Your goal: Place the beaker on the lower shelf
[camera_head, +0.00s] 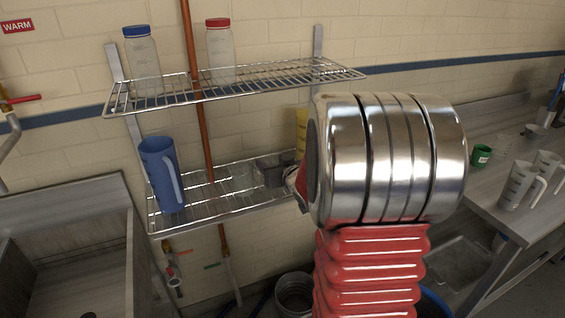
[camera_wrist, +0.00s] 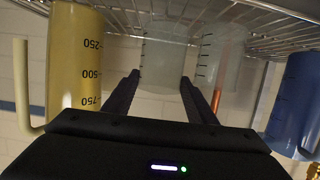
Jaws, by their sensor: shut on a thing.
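My gripper (camera_wrist: 158,78) is shut on a clear beaker (camera_wrist: 163,58), which sits between its two fingers in the wrist view. That view looks upside down, with the wire rack at the top. In the head view my arm reaches over the lower shelf (camera_head: 160,224), and clear glassware (camera_head: 236,180) shows faintly there. The held beaker is at the height of the lower shelf, close to its wires. I cannot tell whether its base touches them.
A second clear vessel (camera_wrist: 222,58) stands close beside the held one. A blue jug (camera_head: 160,172) is at the shelf's left end. A yellow jug (camera_wrist: 75,65) is on the other side, partly hidden in the head view. The upper shelf (camera_head: 180,93) holds two capped bottles; a copper pipe (camera_head: 196,90) runs vertically.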

